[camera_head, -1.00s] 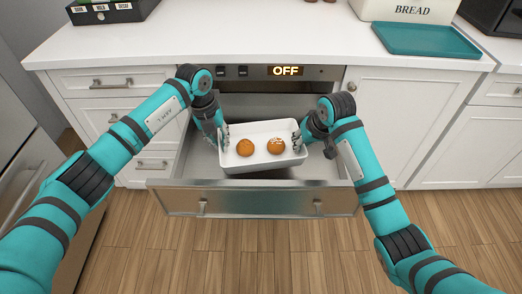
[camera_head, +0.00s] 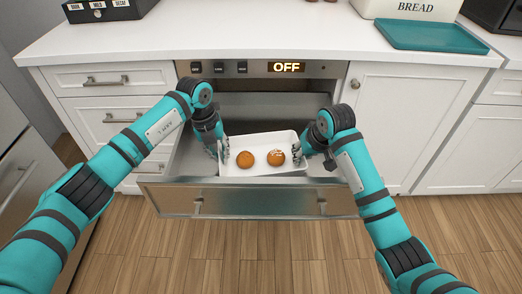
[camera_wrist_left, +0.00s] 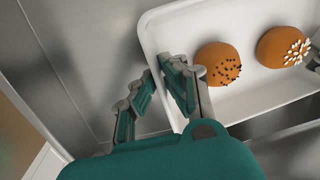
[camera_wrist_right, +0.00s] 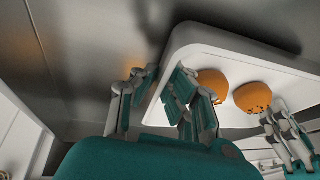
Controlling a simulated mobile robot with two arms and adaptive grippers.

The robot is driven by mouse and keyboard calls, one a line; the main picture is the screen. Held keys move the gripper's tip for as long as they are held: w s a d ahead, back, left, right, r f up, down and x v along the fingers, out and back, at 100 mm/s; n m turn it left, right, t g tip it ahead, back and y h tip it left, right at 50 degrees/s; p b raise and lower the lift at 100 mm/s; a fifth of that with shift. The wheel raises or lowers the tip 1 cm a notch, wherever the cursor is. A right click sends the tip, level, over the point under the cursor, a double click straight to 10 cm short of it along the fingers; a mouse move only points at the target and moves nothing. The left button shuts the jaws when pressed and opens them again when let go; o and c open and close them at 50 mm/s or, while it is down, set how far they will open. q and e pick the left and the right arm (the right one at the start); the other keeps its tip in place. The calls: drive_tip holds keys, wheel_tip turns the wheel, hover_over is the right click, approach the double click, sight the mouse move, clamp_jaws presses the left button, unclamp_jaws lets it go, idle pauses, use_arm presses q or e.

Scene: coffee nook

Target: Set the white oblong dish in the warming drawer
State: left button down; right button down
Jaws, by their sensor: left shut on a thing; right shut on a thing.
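The white oblong dish (camera_head: 262,167) holds two round orange-brown buns, one with dark bits (camera_wrist_left: 218,64) and one with white bits (camera_wrist_left: 284,46). The dish is inside the open warming drawer (camera_head: 255,200), low between its walls. Whether it touches the drawer floor I cannot tell. My left gripper (camera_head: 222,150) is shut on the dish's left rim; the left wrist view shows its fingers on the wall (camera_wrist_left: 165,75). My right gripper (camera_head: 300,156) is shut on the right rim, also seen in the right wrist view (camera_wrist_right: 160,95).
The drawer's control panel (camera_head: 262,68) reads OFF. On the white counter (camera_head: 270,32) are a teal tray (camera_head: 428,37), a bread box (camera_head: 415,10) and a dark box (camera_head: 110,8). Closed white cabinets flank the drawer, with wood floor in front.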

use_arm(q)
drive_tip(key=shift+a+f+b, duration=0.15)
drive_tip(key=shift+f+b, duration=0.3)
drive_tip(key=shift+f, duration=0.2)
use_arm(e)
drive_tip(key=shift+d+f, duration=0.15)
drive_tip(key=shift+f, duration=0.5)
use_arm(q)
drive_tip(key=c, duration=1.5)
unclamp_jaws()
drive_tip(key=shift+r, duration=0.2)
use_arm(e)
drive_tip(key=c, duration=1.5)
unclamp_jaws()
drive_tip(key=shift+r, duration=0.15)
use_arm(q)
drive_tip(key=shift+r, duration=0.1)
use_arm(e)
drive_tip(key=shift+s+r, duration=0.15)
drive_tip(key=shift+r, duration=0.2)
use_arm(q)
drive_tip(key=r, duration=0.3)
drive_tip(key=a+r, duration=0.1)
drive_tip(key=r, duration=0.7)
drive_tip(key=shift+s+a+r, duration=0.2)
drive_tip(key=shift+a+r, duration=0.05)
drive_tip(key=shift+a, duration=0.1)
use_arm(e)
drive_tip(key=v, duration=1.1)
drive_tip(key=shift+r, duration=0.15)
